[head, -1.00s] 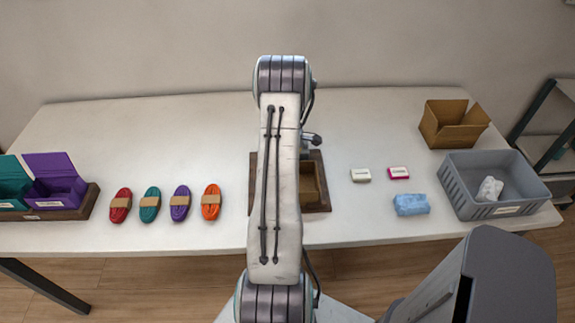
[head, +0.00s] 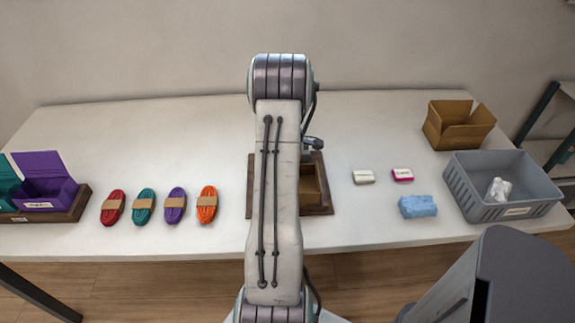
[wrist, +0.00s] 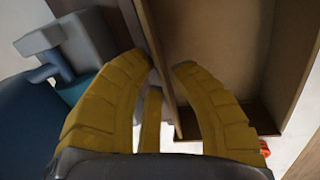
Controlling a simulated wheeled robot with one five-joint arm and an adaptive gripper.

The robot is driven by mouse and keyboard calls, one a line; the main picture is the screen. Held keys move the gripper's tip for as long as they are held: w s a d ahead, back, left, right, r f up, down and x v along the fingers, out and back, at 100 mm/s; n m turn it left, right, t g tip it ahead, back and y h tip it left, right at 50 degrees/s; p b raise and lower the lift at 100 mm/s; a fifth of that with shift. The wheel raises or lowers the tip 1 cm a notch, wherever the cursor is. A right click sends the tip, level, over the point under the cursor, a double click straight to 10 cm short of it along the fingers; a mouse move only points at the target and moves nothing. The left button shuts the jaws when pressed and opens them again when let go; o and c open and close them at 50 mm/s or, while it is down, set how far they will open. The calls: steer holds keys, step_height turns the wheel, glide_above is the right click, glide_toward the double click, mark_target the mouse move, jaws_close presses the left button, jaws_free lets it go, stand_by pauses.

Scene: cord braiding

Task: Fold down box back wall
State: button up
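A brown cardboard box (head: 310,186) stands in a dark wooden tray (head: 319,211) at the table's middle. My arm hides its left part in the head view. In the wrist view I look closely at the box's inside (wrist: 225,45), and a thin upright wall (wrist: 172,100) runs between my fingers. My gripper (wrist: 164,65) has yellow fingers that are spread, with a gap between the tips. One finger is on each side of the wall's edge. I cannot tell whether they touch it.
Red, teal, purple and orange cord bundles (head: 174,205) lie to the left, beside open teal and purple boxes (head: 45,180). To the right are two small labelled blocks (head: 363,177), a blue pack (head: 417,206), a grey crate (head: 478,205) and another open cardboard box (head: 459,128).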

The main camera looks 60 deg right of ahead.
steer(key=shift+o, duration=1.3)
step_height(320, 180, up, 12)
steer(key=a, duration=0.1)
steer(key=shift+s+a, duration=0.2)
steer(key=shift+s, duration=0.15)
steer(key=shift+o, duration=0.3)
steer(key=shift+r+p, duration=0.1)
steer(key=shift+p, duration=0.35)
